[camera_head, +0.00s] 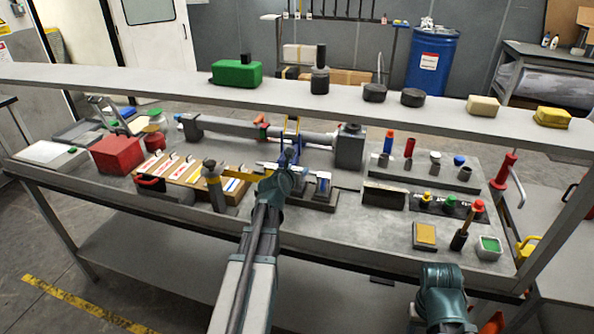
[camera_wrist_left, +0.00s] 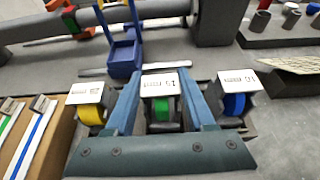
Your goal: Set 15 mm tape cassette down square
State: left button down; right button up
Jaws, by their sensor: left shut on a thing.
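The 15 mm tape cassette (camera_wrist_left: 162,100), with a pale labelled top and a green roll, is between the fingers of my left gripper (camera_wrist_left: 164,88), which is shut on it. A cassette with a yellow roll (camera_wrist_left: 91,108) is on its left and one with a blue roll (camera_wrist_left: 236,97) on its right. In the head view, my left gripper (camera_head: 290,172) is over the middle of the bench, and my wrist hides the held cassette. The dark cassette stand (camera_head: 318,204) shows beside it. I cannot tell whether the held cassette touches the stand.
A blue bracket (camera_wrist_left: 124,52) and a long grey tube (camera_head: 225,128) lie just behind. A wooden tray of strips (camera_head: 180,190) is to the left. A dark plate (camera_head: 384,194) stands to the right. A raised shelf (camera_head: 430,115) crosses above the back of the bench.

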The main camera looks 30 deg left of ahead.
pick_arm(q)
jog(key=shift+f, duration=0.2)
grip_release()
dwell(0.4)
jog(key=shift+r, duration=0.15)
jog(key=shift+r+p, duration=2.9)
jog(key=shift+r, duration=0.05)
jog(key=shift+f, duration=0.1)
